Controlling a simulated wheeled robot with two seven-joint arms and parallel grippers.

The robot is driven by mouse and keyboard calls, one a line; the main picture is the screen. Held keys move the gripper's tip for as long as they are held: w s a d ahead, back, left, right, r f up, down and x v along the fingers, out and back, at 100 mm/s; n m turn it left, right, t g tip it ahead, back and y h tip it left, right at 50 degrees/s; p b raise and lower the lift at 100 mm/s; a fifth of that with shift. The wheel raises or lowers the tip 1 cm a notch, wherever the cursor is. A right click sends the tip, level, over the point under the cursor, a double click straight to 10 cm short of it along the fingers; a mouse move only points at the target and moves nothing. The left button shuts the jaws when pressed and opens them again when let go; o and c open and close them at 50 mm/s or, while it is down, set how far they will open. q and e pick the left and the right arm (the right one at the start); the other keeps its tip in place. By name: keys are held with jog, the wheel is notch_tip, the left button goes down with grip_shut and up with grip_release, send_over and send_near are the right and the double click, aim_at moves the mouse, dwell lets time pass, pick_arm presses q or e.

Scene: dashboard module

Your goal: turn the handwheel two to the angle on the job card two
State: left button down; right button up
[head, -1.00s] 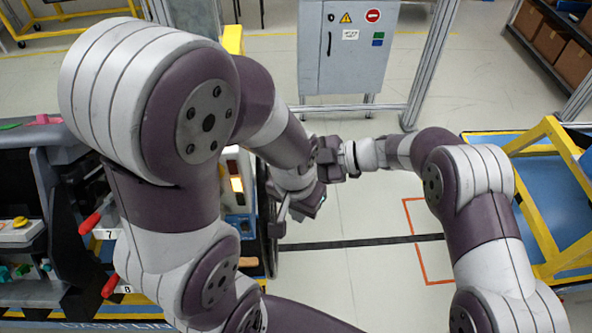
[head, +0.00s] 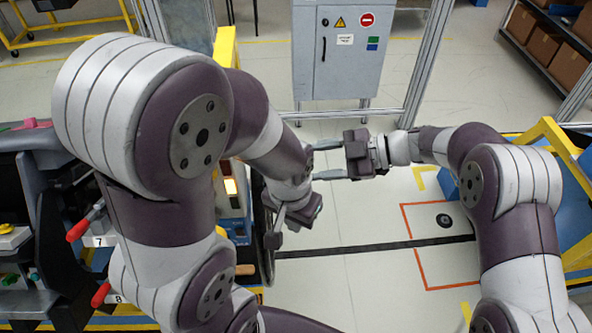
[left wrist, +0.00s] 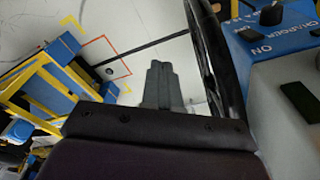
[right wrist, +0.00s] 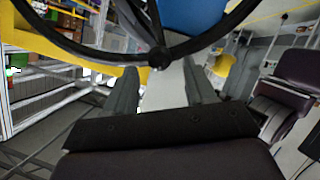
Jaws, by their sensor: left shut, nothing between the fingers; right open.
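A black handwheel (head: 267,240) stands nearly edge-on in the head view, at the right side of the dashboard module; I cannot read its number. Its rim also shows in the left wrist view (left wrist: 206,62) and across the top of the right wrist view (right wrist: 92,53). My left gripper (head: 281,214) is shut and empty beside the wheel; its closed fingers show in the left wrist view (left wrist: 160,75). My right gripper (head: 318,160) is open, fingers pointing left toward the wheel, apart from it in the head view. I cannot make out job card two.
Red levers (head: 78,230) stand at the module's left. A grey cabinet (head: 343,60) stands behind. Yellow-and-blue frames are at right. The floor between is clear apart from a small black disc (head: 444,220).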

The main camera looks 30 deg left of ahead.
pick_arm(q)
notch_tip(320, 180, down, 2)
jog(key=shift+f+b, duration=0.25)
jog(key=shift+b, duration=0.5)
pick_arm(e)
jog(key=v, duration=0.6)
